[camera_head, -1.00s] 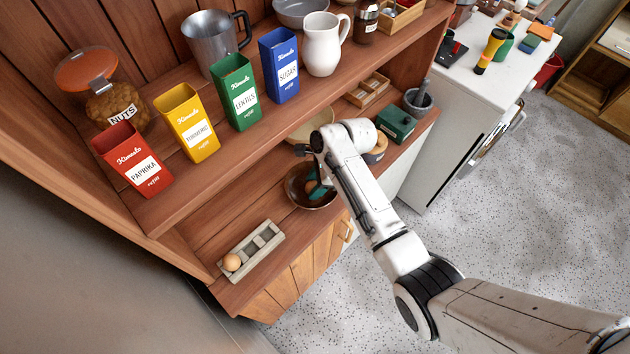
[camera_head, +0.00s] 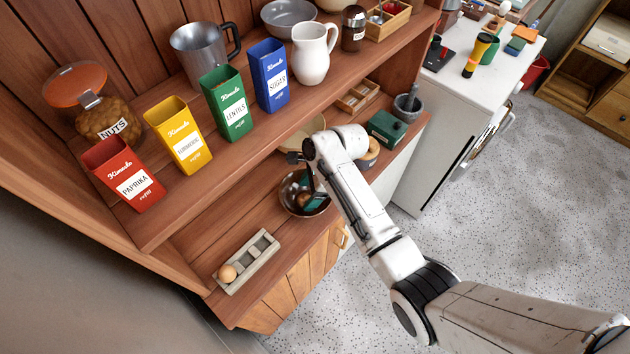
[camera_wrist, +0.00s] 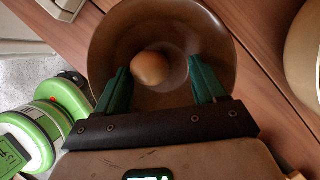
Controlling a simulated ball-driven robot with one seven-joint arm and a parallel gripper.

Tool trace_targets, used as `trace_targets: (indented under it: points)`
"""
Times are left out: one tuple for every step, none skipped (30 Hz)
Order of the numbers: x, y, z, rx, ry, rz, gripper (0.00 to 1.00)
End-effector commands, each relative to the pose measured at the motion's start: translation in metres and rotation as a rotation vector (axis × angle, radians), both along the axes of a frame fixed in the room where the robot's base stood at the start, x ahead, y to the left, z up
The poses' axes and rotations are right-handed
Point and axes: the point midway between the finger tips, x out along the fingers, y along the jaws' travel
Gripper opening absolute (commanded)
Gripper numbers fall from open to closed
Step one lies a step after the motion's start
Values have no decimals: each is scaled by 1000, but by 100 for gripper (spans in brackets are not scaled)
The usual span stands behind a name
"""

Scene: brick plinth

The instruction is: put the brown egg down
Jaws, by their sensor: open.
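The brown egg (camera_wrist: 150,68) lies in a round brown bowl (camera_wrist: 110,35) in the wrist view. In the head view the bowl (camera_head: 287,187) stands on the lower wooden shelf, with the egg (camera_head: 302,199) partly seen inside. My gripper (camera_wrist: 158,72) is open, its two green fingers apart on either side of the egg, with a visible gap at each side. In the head view my gripper (camera_head: 314,192) reaches down over the bowl, and my wrist hides part of it.
A grey egg tray (camera_head: 262,257) with one light brown egg (camera_head: 228,273) stands at the shelf's front left. The upper shelf above holds coloured tins, including a blue sugar tin (camera_head: 270,76), and a white jug (camera_head: 312,50). A green box (camera_head: 386,128) stands right of my wrist.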

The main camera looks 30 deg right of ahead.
Motion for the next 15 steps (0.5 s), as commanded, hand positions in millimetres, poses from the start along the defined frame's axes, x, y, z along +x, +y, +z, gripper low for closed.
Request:
trace_targets:
  points:
    - [0, -3, 6, 0, -3, -2, 70]
    - [0, -4, 9, 1, -4, -3, 70]
    - [-1, -7, 15, 1, -4, -2, 70]
    - [-2, -9, 20, 0, -5, -2, 70]
    - [-3, -11, 26, 0, -5, -2, 70]
    - [-4, -15, 33, 0, -5, -3, 70]
    - [-5, -17, 39, 0, -5, -3, 70]
    - [-6, -20, 45, 0, -5, -3, 70]
    - [-7, -23, 53, 0, -5, -2, 70]
    - [-8, -25, 58, 0, -5, -3, 70]
    - [-9, -28, 64, 0, -5, -3, 70]
    - [-10, -30, 71, 0, -4, -3, 70]
    - [-10, -32, 76, 0, -6, -2, 70]
    - [-11, -34, 80, 0, -4, -2, 70]
    - [-12, -37, 86, 0, -4, -3, 70]
